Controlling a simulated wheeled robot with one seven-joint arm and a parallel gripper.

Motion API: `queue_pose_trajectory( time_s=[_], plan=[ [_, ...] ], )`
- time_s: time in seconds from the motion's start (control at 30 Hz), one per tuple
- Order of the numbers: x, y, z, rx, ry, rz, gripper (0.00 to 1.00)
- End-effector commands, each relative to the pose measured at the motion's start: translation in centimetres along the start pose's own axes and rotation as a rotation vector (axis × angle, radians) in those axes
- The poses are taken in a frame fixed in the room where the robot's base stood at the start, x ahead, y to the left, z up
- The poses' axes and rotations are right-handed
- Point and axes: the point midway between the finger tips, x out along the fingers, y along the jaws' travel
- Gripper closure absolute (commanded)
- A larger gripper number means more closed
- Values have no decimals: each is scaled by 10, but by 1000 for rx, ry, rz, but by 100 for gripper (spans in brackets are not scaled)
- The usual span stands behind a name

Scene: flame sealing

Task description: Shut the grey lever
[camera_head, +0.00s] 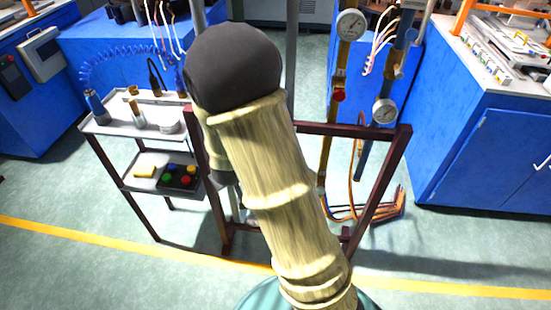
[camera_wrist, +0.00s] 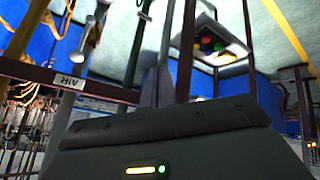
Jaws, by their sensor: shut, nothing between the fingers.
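My gripper (camera_wrist: 163,82) is shut and empty in the wrist view, its dark body filling the bottom of the picture. In the head view my arm hides most of it. I cannot pick out the grey lever for certain in either view. A label reading AIR (camera_wrist: 70,82) is on the dark rail at the left of the wrist view, apart from my gripper.
A dark red frame (camera_head: 392,165) stands around the pipes. A two-shelf trolley (camera_head: 100,122) with tools is at the left, with coloured buttons (camera_head: 181,177) on its lower shelf. Orange hoses (camera_head: 390,207) lie on the floor. A blue cabinet (camera_head: 480,155) is at the right.

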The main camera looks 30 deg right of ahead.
Motion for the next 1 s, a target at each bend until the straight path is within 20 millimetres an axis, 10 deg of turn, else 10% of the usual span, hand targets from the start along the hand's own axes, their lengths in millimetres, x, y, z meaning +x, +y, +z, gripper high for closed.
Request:
queue_pose_trajectory(
  time_s=[0.2,0.4,0.63,1.0],
  plan=[
    [77,13,7,-231,59,342,100],
    [109,30,22,-509,25,729,100],
    [106,36,32,-743,-62,1067,100],
    [101,37,32,-773,-80,1115,100]
  ],
)
